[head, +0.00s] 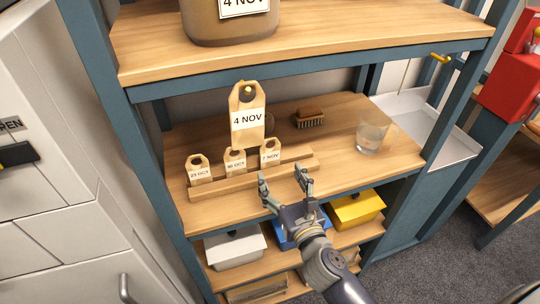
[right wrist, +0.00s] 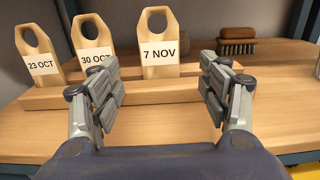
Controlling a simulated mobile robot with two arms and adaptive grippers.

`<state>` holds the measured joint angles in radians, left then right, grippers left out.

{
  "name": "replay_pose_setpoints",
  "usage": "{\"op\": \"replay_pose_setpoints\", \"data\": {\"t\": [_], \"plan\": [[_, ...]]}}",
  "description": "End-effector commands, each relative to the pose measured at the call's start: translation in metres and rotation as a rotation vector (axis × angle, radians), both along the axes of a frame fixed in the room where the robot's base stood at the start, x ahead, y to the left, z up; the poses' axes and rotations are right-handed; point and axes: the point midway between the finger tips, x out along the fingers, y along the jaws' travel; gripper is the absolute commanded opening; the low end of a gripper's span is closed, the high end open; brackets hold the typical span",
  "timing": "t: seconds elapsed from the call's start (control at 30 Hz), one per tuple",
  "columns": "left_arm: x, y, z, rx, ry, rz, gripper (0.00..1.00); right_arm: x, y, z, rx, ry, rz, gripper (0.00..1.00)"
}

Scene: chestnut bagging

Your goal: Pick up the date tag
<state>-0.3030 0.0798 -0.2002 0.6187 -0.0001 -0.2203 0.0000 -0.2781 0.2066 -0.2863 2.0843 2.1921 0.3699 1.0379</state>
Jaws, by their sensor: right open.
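Three wooden date tags stand in a slotted wooden rack (head: 213,192) on the middle shelf, in front of my right gripper. They read 23 OCT (head: 199,172), 30 OCT (head: 235,163) and 7 NOV (head: 270,154). My right gripper (head: 283,177) is open and empty, at the rack's right end. In the right wrist view the 7 NOV tag (right wrist: 159,48) shows between and beyond the open fingers (right wrist: 157,80), with a gap on both sides. A larger tag reading 4 NOV (head: 247,122) shows above the rack, with a dark knob in its hole. My left gripper is out of view.
A brush (head: 310,118) and a clear glass (head: 371,136) are on the shelf, right of the rack. The upper shelf (head: 330,45) overhangs, carrying a jar labelled 4 NOV (head: 228,30). White, blue and yellow bins (head: 357,208) sit below.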

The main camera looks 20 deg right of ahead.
Motion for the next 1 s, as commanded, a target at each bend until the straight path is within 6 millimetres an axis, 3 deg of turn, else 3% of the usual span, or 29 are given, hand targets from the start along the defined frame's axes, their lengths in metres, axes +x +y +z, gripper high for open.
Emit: {"op": "replay_pose_setpoints", "data": {"t": [0.1,0.43,0.7,1.0], "plan": [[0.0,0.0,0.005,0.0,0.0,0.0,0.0,0.018,0.001,0.002,-0.002,-0.001,0.0,0.7],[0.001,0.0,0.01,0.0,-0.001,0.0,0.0,0.042,0.002,0.001,-0.004,-0.001,0.0,0.7],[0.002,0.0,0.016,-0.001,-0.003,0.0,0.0,0.077,0.003,0.0,-0.003,-0.002,0.001,0.7],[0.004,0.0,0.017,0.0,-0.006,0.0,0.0,0.086,0.004,-0.001,-0.004,-0.001,0.001,0.7]]}}
